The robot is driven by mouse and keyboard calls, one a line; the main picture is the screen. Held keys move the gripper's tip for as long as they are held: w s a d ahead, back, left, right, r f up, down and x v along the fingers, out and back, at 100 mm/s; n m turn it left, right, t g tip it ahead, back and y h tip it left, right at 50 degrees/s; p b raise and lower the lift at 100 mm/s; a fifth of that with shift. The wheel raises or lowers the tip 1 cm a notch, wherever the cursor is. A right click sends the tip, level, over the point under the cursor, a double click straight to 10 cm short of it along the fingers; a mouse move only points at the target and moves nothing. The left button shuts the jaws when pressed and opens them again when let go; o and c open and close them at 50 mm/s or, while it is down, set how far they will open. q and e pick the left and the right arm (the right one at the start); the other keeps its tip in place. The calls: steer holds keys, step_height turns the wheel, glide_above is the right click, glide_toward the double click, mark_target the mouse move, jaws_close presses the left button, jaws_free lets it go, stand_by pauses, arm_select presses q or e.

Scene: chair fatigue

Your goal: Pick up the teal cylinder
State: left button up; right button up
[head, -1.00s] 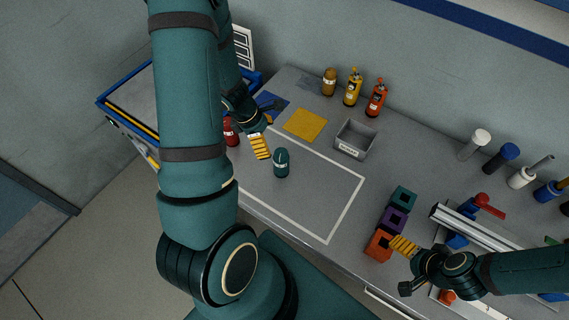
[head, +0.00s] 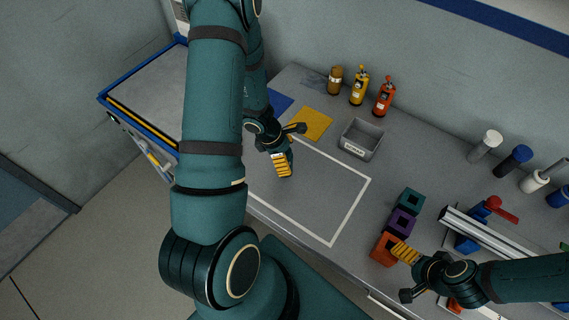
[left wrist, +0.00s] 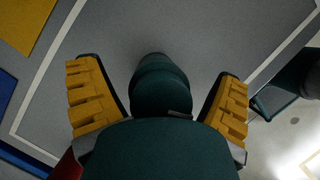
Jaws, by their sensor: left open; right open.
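The teal cylinder (left wrist: 160,85) shows in the left wrist view between the two yellow-padded fingers of my left gripper (left wrist: 158,100). Gaps show between it and both fingers. Its lower part is hidden by a dark teal body in the foreground. In the head view my left gripper (head: 281,164) is over the white-outlined area of the bench and mostly hides the cylinder. The gripper is open. My right gripper (head: 404,252) is open beside the orange block (head: 384,249) at the bench's front right.
A purple block (head: 402,222) and a teal block (head: 410,200) line up behind the orange one. A grey bin (head: 361,140), yellow mat (head: 312,124) and several bottles stand farther back. The white-outlined area (head: 330,243) is clear on its right side.

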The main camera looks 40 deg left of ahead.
arm_select(q)
steer(key=c, duration=1.4)
steer(key=shift+r, duration=0.1)
steer(key=shift+r, duration=0.1)
